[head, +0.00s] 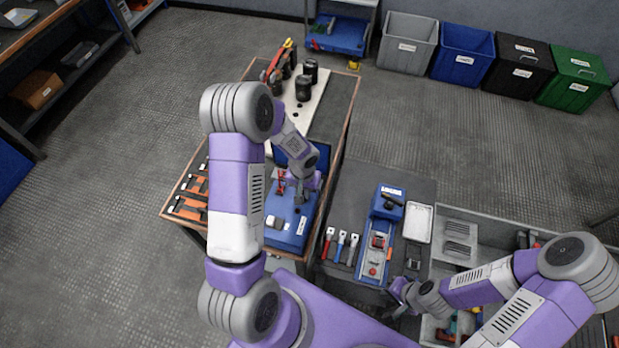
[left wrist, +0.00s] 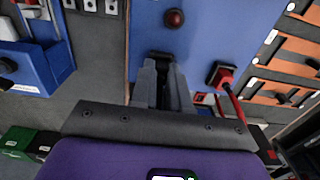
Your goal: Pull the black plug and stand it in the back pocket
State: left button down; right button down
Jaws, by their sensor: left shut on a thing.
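My left gripper (head: 301,196) is over the blue panel (head: 287,240) on the left bench. In the left wrist view its fingers (left wrist: 163,82) are shut on a black plug (left wrist: 160,57), which is mostly hidden between them. I cannot tell whether the plug is still seated in the panel. A red plug (left wrist: 222,74) with a red cable stands beside it, apart from the fingers. My right gripper (head: 398,296) appears open and empty near the front of the right table. I cannot make out which opening is the back pocket.
A blue stand (head: 386,204) with a black piece on it, a white tray (head: 417,222) and several coloured-handled tools (head: 340,246) are on the right table. Orange-and-black units (head: 189,190) line the left bench edge. Black cylinders (head: 304,88) stand on a pale board behind.

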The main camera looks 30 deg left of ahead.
pick_arm(q)
jog(key=shift+s+d+f, duration=0.15)
jog(key=shift+s+f, duration=0.3)
jog(key=shift+f, duration=0.15)
jog(key=c, duration=1.2)
grip_release()
jog(key=shift+o, duration=0.8)
jog(key=shift+r, duration=0.3)
jog(key=r, duration=0.4)
jog(key=r+p, duration=0.1)
jog(key=r, duration=0.2)
jog(key=shift+w, duration=0.25)
jog(key=shift+w+r, duration=0.1)
jog(key=shift+r, duration=0.45)
jog(key=s+d+f+h+b, duration=0.2)
jog(key=s+d+f+h, duration=0.2)
jog(key=s+d+f, duration=0.9)
jog(key=d+f, duration=0.3)
jog(key=shift+d, duration=0.25)
